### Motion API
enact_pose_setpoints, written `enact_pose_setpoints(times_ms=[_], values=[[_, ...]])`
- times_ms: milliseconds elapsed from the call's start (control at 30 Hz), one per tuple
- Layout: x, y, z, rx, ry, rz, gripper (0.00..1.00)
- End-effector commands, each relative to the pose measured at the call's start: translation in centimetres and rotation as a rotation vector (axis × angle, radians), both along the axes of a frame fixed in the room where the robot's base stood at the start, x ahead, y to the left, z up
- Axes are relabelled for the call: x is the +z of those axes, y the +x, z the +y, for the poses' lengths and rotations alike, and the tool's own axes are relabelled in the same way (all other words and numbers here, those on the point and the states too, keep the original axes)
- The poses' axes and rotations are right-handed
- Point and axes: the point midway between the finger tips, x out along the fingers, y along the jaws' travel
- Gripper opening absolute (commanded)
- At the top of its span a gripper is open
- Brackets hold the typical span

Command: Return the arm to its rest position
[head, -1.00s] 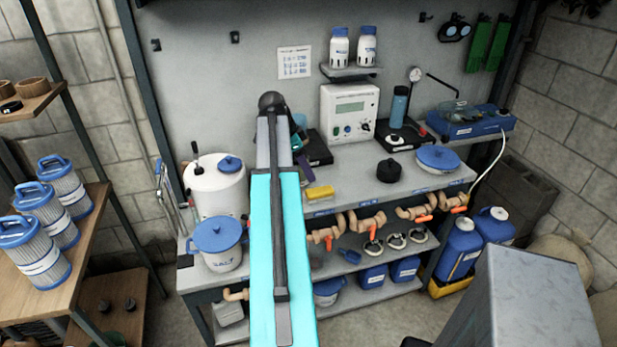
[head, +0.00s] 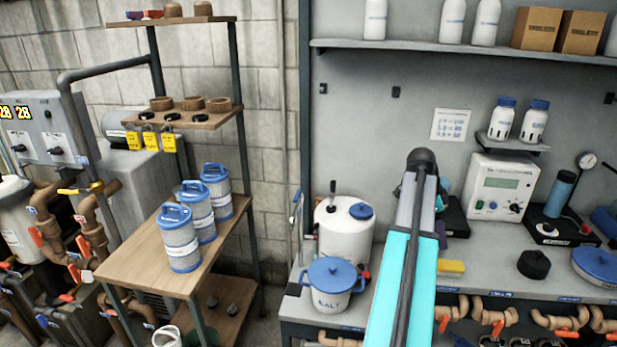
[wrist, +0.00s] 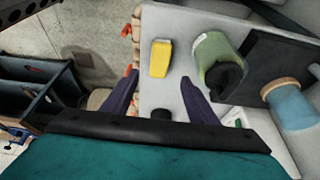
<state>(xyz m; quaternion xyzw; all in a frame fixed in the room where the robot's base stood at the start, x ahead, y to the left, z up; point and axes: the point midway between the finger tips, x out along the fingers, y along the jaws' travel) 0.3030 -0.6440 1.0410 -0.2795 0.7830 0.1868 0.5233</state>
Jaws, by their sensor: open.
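My gripper (wrist: 160,77) is open in the wrist view, its two dark purple fingers apart with nothing between them. A yellow block (wrist: 160,58) lies on the grey bench top beyond the fingertips. In the head view my arm reaches forward over the bench (head: 500,262), and the gripper is mostly hidden behind it. The yellow block (head: 451,267) shows just right of the arm.
A green cup (wrist: 207,48) and a blue cylinder (wrist: 292,106) stand near the right finger. A white tank (head: 338,235) and a salt bucket (head: 331,292) stand left of the arm. Filter cartridges (head: 180,245) stand on a wooden shelf (head: 135,262) farther left.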

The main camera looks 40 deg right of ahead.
Motion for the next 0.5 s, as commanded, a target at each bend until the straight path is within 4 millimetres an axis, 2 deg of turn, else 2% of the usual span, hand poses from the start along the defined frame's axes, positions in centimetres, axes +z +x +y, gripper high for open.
enact_pose_setpoints(times_ms=[100,233,367,500], values=[[0.0,0.0,0.0,0.001,0.000,0.000,0.53],[-1.2,1.9,1.2,0.066,0.017,0.002,0.53],[-3.1,5.1,3.3,0.184,0.048,0.007,0.53],[-5.8,9.4,6.5,0.351,0.089,0.015,0.53]])
